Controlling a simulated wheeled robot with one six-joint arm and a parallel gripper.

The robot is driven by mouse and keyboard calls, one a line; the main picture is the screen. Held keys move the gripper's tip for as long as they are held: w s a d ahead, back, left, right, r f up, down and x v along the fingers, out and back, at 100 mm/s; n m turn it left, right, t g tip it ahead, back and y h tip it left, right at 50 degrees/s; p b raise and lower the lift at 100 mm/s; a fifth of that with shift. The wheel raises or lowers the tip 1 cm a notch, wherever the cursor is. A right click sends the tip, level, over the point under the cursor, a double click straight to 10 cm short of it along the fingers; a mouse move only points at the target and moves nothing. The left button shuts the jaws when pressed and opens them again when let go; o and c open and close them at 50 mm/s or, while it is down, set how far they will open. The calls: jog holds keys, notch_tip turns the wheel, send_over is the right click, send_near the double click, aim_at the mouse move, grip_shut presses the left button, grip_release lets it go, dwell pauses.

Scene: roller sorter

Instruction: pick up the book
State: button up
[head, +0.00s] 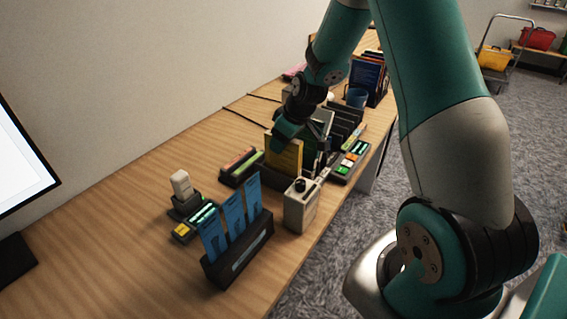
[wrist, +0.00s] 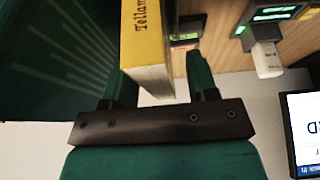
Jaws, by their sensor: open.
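A yellow book (head: 283,158) stands upright in a dark holder on the desk. In the wrist view the yellow book (wrist: 148,45) has dark lettering and lies between the two fingers of my gripper (wrist: 160,80). The fingers are open, one on each side of it, with a visible gap on the right side. In the head view my gripper (head: 287,133) is at the book's top, and its fingertips are hard to make out. A dark green book-like panel (wrist: 55,60) with pale rays is close on the left in the wrist view.
Blue cards in a dark stand (head: 240,251), a grey box (head: 300,206) and a small device (head: 187,201) are nearer. The wooden desk (head: 120,215) is clear at left front.

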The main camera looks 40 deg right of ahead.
grip_shut()
jog(key=shift+r, duration=0.15)
